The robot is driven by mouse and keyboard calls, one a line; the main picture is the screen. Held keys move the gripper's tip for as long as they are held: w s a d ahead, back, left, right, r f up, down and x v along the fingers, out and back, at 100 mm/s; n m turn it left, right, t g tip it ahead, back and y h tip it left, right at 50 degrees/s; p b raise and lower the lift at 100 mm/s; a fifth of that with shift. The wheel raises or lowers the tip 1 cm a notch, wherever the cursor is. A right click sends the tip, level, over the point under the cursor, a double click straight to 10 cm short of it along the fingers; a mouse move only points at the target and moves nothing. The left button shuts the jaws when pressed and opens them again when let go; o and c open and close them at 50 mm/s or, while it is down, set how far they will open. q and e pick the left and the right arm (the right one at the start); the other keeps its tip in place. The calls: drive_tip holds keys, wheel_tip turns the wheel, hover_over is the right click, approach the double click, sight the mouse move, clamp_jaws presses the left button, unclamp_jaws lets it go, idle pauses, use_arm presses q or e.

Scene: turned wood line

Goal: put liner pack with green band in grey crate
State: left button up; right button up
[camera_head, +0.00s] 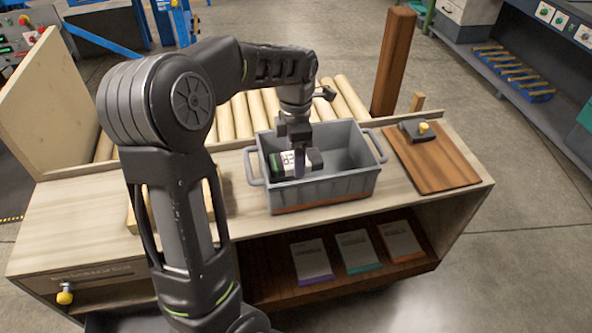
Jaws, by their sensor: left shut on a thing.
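My left gripper (299,167) reaches down into the grey crate (325,188) from above. It is shut on the liner pack with green band (286,158), which shows white and dark green on either side of the fingers. The pack is at the crate's left part, level with or just below the rim. I cannot tell whether it touches the crate floor, as the front wall hides its lower part. The crate stands on the wooden bench top. My right gripper is not in view.
Packs with purple (312,263), teal (358,252) and orange (401,241) bands lie on the shelf below. A brown board (437,170) with a dark yellow-knobbed tool (418,131) is right of the crate. A brown post (393,62) stands behind.

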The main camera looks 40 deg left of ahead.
use_arm(q)
drive_tip(key=shift+f, duration=0.2)
drive_tip(key=shift+f, duration=2.25)
drive_tip(key=shift+f, duration=0.15)
drive_tip(key=o, duration=1.4)
wheel_tip(320, 180, up, 12)
drive_tip(key=shift+r, duration=0.2)
